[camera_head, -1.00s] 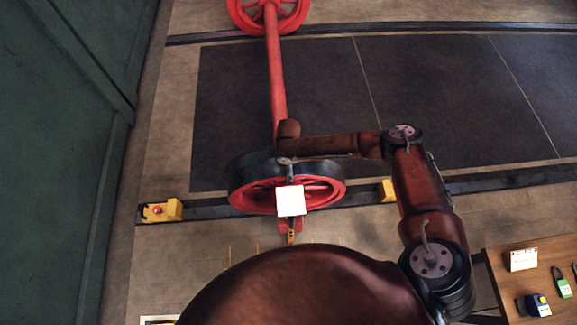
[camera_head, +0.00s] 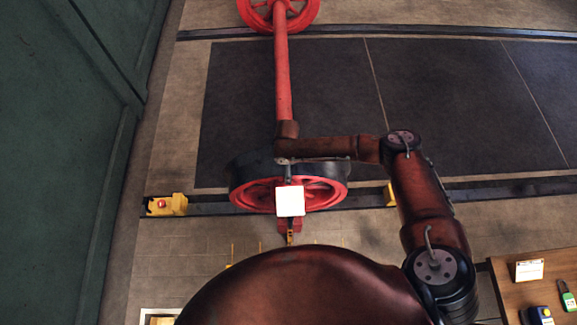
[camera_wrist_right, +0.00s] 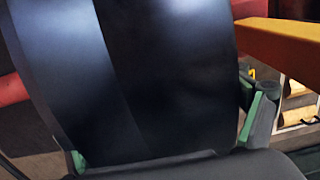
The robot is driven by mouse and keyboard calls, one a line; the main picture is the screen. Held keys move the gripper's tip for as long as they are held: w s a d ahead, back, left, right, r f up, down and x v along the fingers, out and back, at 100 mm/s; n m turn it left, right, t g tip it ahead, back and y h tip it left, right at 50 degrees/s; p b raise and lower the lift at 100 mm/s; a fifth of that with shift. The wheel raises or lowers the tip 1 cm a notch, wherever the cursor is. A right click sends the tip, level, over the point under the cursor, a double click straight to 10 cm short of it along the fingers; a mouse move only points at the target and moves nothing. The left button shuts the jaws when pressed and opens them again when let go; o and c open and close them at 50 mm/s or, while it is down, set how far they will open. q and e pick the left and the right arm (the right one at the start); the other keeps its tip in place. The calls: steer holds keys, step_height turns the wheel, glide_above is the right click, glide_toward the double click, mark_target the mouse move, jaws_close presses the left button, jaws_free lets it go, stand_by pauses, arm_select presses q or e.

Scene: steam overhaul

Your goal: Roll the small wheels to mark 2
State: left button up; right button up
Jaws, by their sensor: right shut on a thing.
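The small wheels are a red wheelset on two dark rails. The near wheel (camera_head: 245,180) has red spokes and a dark tyre, the far wheel (camera_head: 300,18) is at the top edge, and a red axle (camera_head: 283,80) joins them. My right gripper (camera_wrist_right: 164,142) is shut on the near wheel's tyre, which fills the right wrist view between its green-padded fingers. In the head view my right arm reaches the wheel's top from the right. Thin yellow floor lines (camera_head: 232,252) stand below the wheel; their numbers cannot be read. My left gripper is out of view.
A yellow block with a red button (camera_head: 166,205) sits on the near rail (camera_head: 212,205) at left. Another yellow block (camera_head: 390,194) is right of the wheel, partly behind my arm. A wooden table (camera_head: 512,292) with small items stands lower right. A green wall (camera_head: 50,160) is at left.

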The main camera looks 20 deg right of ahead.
mark_target(277, 166)
steer(key=shift+a+r, duration=0.1)
steer(key=shift+a, duration=0.1)
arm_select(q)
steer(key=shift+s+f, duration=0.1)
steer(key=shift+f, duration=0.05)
arm_select(e)
steer(key=shift+w+a+r, duration=0.1)
steer(key=shift+w+a, duration=0.15)
steer(key=shift+a, duration=0.5)
steer(key=shift+w+a, duration=0.25)
steer(key=shift+a, duration=0.5)
steer(key=shift+a, duration=0.2)
